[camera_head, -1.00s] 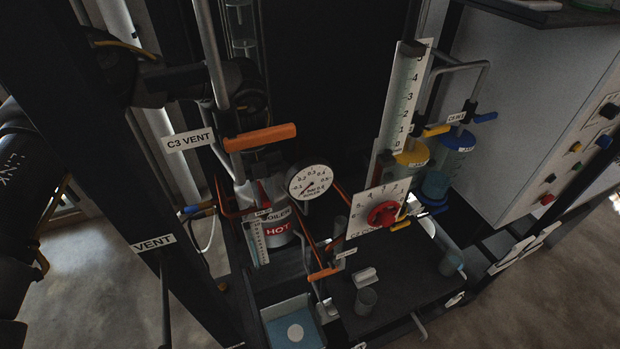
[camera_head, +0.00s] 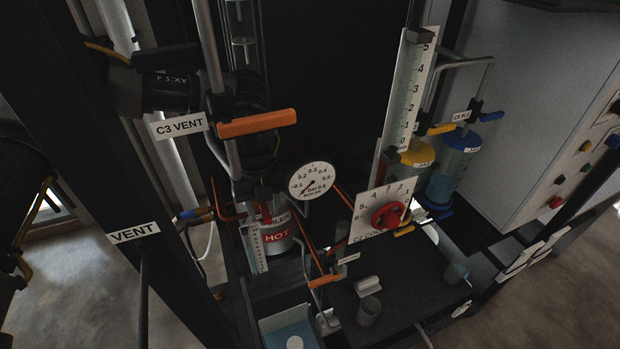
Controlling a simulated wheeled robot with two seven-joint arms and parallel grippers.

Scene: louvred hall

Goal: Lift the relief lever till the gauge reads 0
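The dial gauge (camera_head: 313,182), white and marked in bar, stands above the boiler (camera_head: 278,234), which carries a red HOT label. Its needle points to the lower left, near the low end of the scale; the exact reading is too small to tell. No lever label reading "relief" is legible. A thin red-orange bar (camera_head: 222,205) shows left of the boiler top. My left gripper (camera_head: 259,165) is a dark shape above the boiler, behind the upright pipe and the orange C3 VENT handle. Its fingers are mostly hidden in shadow. My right gripper is out of view.
The orange C3 VENT handle (camera_head: 257,123) and its pipe stand in front of my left wrist. A red knob (camera_head: 388,214) on a numbered plate and yellow and blue jars (camera_head: 455,160) stand right. Another orange handle (camera_head: 324,281) is below the gauge. A cup (camera_head: 368,311) stands on the dark shelf.

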